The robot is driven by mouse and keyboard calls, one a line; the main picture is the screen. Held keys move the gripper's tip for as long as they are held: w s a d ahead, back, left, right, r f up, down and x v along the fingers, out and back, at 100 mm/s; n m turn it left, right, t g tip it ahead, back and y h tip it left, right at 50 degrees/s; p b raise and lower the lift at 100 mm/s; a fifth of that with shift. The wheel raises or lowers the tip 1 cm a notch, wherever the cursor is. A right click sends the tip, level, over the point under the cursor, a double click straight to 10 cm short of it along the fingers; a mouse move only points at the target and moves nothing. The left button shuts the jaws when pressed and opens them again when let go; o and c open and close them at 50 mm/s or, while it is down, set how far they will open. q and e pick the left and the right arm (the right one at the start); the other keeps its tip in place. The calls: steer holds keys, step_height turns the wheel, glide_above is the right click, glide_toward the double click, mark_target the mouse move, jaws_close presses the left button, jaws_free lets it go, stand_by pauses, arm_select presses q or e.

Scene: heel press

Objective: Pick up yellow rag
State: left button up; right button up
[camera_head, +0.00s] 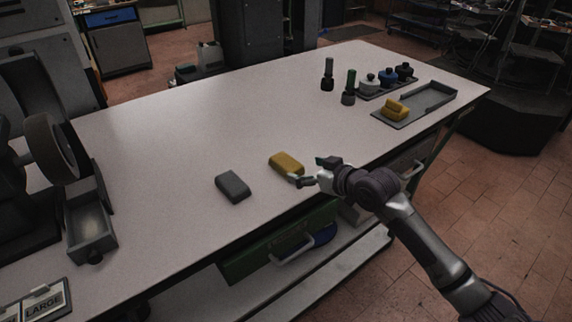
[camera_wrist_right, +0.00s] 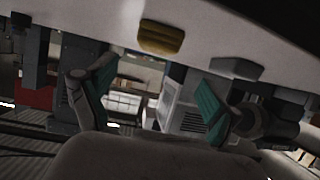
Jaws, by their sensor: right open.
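A yellow rag (camera_head: 286,161), folded like a small block, lies on the white table near its front edge. My right gripper (camera_head: 314,171) is open and empty just to the right of it, at the front edge, with one fingertip close to the rag's lower right corner. I cannot tell whether they touch. In the right wrist view the rag (camera_wrist_right: 161,37) shows at the top, above and between the two spread green-padded fingers (camera_wrist_right: 155,96). A second yellow folded piece (camera_head: 396,110) lies on the grey tray at the right. My left gripper is not in view.
A grey block (camera_head: 233,186) lies left of the rag. A grey tray (camera_head: 440,97), dark bottles (camera_head: 328,75) and several small jars stand at the back right. A grey open bin (camera_head: 90,232) and a wheeled machine (camera_head: 48,150) are at the left. The table's middle is clear.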

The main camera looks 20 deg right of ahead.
mark_target(288, 162)
steer(key=x, duration=0.3)
steer(key=p+x, duration=0.1)
steer(key=x, duration=0.4)
steer(key=shift+w+d+f, duration=0.15)
steer(key=shift+w+d, duration=0.1)
steer(key=shift+w, duration=0.15)
steer(key=shift+s, duration=0.1)
steer(key=shift+c, duration=0.2)
steer(key=c, duration=1)
steer(key=shift+c, duration=0.5)
